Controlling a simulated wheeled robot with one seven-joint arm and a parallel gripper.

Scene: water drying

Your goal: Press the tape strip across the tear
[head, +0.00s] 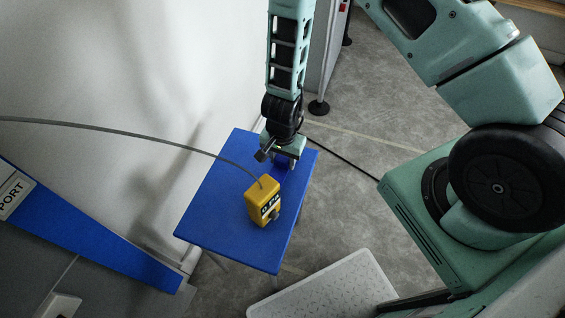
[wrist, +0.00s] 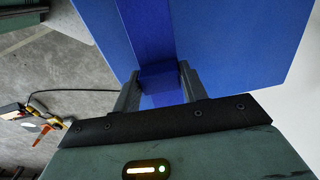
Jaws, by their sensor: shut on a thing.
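My gripper (head: 282,160) points down at the far part of a blue table (head: 215,205). In the wrist view, its two fingers (wrist: 159,82) are shut on a small dark blue block (wrist: 158,76). The block appears at or just above the blue surface; I cannot tell whether it touches. A darker blue band (wrist: 145,25) runs away from the block across the surface in the wrist view. I cannot tell whether the band is the tape strip or a shadow. I cannot make out a tear.
A yellow box (head: 262,202) with a grey cable (head: 130,133) stands on the table near my gripper. A white wall is to the left. A pale patterned tray or mat (head: 335,285) lies in front.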

